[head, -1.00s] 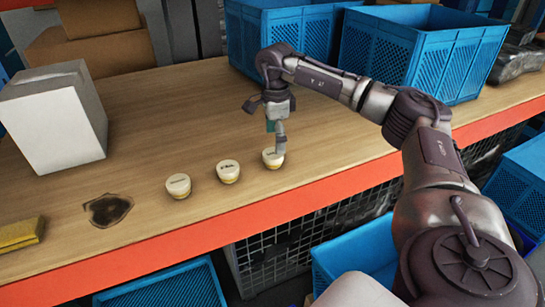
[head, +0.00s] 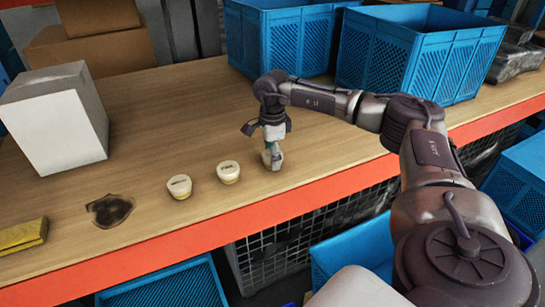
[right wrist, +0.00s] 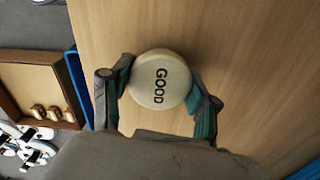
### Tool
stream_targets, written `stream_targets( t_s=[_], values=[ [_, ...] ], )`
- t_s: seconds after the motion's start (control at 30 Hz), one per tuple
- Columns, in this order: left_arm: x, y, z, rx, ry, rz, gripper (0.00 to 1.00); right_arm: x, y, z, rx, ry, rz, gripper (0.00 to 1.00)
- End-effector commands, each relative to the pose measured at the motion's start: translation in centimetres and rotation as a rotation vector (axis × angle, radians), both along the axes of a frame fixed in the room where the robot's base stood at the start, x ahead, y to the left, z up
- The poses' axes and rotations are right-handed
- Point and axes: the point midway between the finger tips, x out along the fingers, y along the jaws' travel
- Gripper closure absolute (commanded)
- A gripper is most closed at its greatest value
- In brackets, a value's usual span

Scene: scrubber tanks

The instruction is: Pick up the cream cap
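Three round cream caps with dark lettering and yellowish lower parts stand in a row on the wooden bench top. My right gripper (head: 271,152) is down at the rightmost cream cap (head: 266,160) and partly hides it. In the right wrist view this cap (right wrist: 160,79) reads "GOOD". The two fingers (right wrist: 162,85) lie against its opposite sides, with no clear gap showing. The cap appears to be at bench level. The middle cap (head: 228,172) and the left cap (head: 180,186) stand free. My left gripper is not in view.
Blue crates (head: 412,55) line the back right. The bench's red front edge (head: 300,206) is close to the caps. The middle bench is clear.

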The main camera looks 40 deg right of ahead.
Motion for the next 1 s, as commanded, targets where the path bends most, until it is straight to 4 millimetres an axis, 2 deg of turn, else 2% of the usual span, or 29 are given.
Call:
stream_targets(
  t_s=[0.03,0.07,0.1,0.47,0.57,0.73,1.0],
  values=[
    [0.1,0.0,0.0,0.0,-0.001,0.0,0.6,0.0,0.0,0.0,0.0,-0.001,0.0,0.58],
    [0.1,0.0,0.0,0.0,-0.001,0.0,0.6,0.0,0.0,0.0,0.0,-0.001,0.0,0.63],
    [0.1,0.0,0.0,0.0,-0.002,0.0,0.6,0.0,0.0,0.0,0.0,-0.001,0.0,0.64],
    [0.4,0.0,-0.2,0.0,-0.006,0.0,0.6,0.1,0.0,0.5,0.0,-0.001,0.0,0.64],
    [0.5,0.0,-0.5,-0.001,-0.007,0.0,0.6,0.1,0.0,1.4,0.0,-0.004,0.0,0.64],
    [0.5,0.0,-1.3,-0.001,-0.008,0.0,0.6,0.1,0.0,4.0,0.001,-0.005,0.001,0.64],
    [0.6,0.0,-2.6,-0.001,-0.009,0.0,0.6,-4.1,-3.7,7.1,-0.001,-0.003,-0.003,0.64]
  ],
)
